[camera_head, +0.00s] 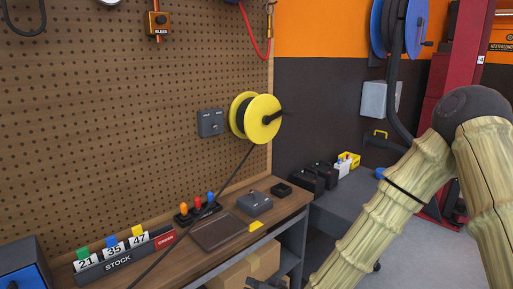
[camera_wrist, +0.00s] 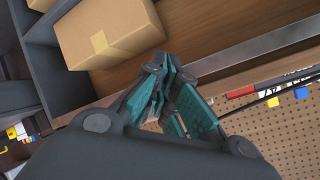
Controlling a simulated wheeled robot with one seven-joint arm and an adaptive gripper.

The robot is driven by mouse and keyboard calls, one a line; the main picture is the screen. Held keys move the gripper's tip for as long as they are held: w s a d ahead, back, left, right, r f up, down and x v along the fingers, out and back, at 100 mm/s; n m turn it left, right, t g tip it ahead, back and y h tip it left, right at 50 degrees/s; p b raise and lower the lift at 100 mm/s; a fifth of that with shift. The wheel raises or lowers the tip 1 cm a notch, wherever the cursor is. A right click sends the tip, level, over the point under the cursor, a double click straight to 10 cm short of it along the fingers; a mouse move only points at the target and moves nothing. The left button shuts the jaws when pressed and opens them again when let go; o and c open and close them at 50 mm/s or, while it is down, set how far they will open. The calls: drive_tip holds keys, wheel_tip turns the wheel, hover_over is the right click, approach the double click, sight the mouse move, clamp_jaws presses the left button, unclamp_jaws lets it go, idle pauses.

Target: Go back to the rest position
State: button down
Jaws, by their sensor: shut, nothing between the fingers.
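My gripper (camera_wrist: 168,72) shows in the wrist view with its dark fingers and teal pads brought together, and nothing is between them. It is near a closed cardboard box (camera_wrist: 108,32), whose edge is close to the fingertips in the picture; I cannot tell whether they touch. In the head view my arm, with a pale bamboo-like surface, comes down along the right side. Its lower end runs out of the bottom of the picture, so the gripper is not clearly seen there.
A wooden workbench (camera_head: 215,246) stands against a pegboard (camera_head: 120,110), with cardboard boxes (camera_head: 252,264) beneath it. On it are a stock rack (camera_head: 118,262), a brown pad (camera_head: 217,231) and a grey box (camera_head: 254,202). A yellow cable reel (camera_head: 262,118) hangs above. A red lift post (camera_head: 468,55) stands at right.

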drive_tip(key=s+d+f+g+h+p, duration=0.1)
drive_tip(key=s+d+f+g+h, duration=0.1)
drive_tip(key=s+d+f, duration=0.45)
drive_tip(key=s+d+f+g+h, duration=0.2)
drive_tip(key=s+d+f+g, duration=0.15)
drive_tip(key=s+f, duration=0.6)
drive_tip(key=s+d+f+g+h, duration=0.1)
drive_tip(key=s+d+f+g, duration=0.1)
drive_tip(key=s+d+f, duration=0.2)
drive_tip(key=s+d+f+g+h+p, duration=0.1)
drive_tip(key=s+d+f, duration=0.4)
drive_tip(key=s+d, duration=0.5)
drive_tip(key=s+g+h, duration=0.1)
drive_tip(key=s, duration=0.3)
drive_tip(key=shift+s+f+h, duration=0.2)
drive_tip(key=shift+f+h, duration=0.1)
